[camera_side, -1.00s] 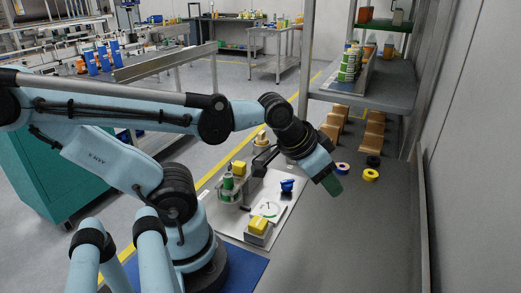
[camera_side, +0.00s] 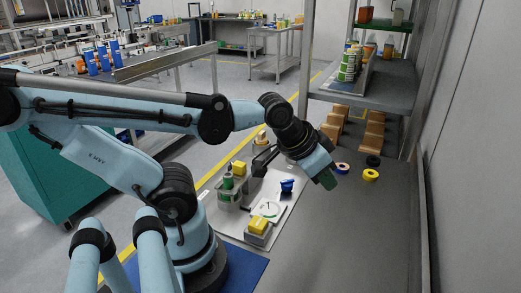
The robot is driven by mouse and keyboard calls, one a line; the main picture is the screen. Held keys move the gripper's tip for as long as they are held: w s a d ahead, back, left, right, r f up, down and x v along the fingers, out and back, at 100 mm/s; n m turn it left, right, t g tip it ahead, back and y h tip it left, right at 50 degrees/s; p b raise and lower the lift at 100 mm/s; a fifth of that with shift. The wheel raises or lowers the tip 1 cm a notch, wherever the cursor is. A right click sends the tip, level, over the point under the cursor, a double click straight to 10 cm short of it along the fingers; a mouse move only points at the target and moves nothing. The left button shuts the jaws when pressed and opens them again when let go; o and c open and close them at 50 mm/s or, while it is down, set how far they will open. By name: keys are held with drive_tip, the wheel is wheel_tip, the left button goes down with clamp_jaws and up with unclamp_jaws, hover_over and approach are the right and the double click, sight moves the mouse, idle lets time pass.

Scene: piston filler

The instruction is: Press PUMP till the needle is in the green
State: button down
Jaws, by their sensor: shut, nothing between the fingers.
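My gripper (camera_side: 328,181) is shut and empty, with a dark green tip. In the picture it is to the right of the filler station and up from its front yellow button, apart from everything. The station stands on a light plate (camera_side: 283,222). A yellow button (camera_side: 258,225) on a grey box is at its front, and another yellow block (camera_side: 239,168) is at the back. A round white dial (camera_side: 268,209) lies behind the front button. Its needle and green zone are too small to read, and I cannot read which button is marked PUMP.
A green cylinder (camera_side: 228,181) stands in a grey holder, and a blue cup (camera_side: 287,185) is on the plate. A shelf (camera_side: 375,88) stands at the back right. The bench's front right is clear.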

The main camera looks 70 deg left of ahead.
idle(0.8)
drive_tip(key=r+m+g+h, duration=0.1)
drive_tip(key=m+g+h, duration=0.3)
drive_tip(key=h, duration=0.3)
hover_over(257, 220)
drive_tip(key=shift+r, duration=0.15)
drive_tip(key=shift+f, duration=4.4)
drive_tip(key=shift+f, duration=0.25)
drive_tip(key=shift+f, duration=0.2)
